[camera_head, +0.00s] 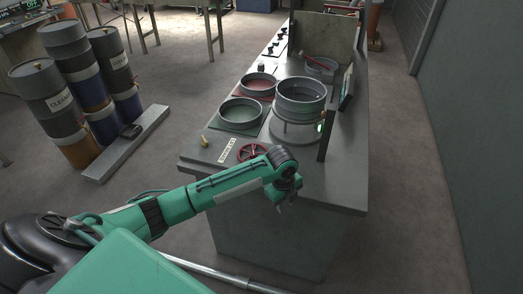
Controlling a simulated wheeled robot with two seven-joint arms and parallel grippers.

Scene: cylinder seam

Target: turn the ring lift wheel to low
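The ring lift wheel is a red spoked handwheel (252,152) on the grey bench top near its front edge. A white label plate (228,150) lies just left of it; its text is too small to read surely. My green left arm comes in from the left, passing in front of the wheel's lower edge. My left gripper (289,203) points down at the bench's front edge, right of and nearer than the wheel, and appears apart from it. Its fingers are too small and dark to tell their opening. My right gripper is not in view.
A grey cylinder ring (300,97) stands on a round fixture behind the wheel. Trays with round rings (240,113) sit to its left. A small yellow knob (204,141) is at the bench's left corner. An upright dark panel (328,130) stands right. Barrels (62,95) stand far left.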

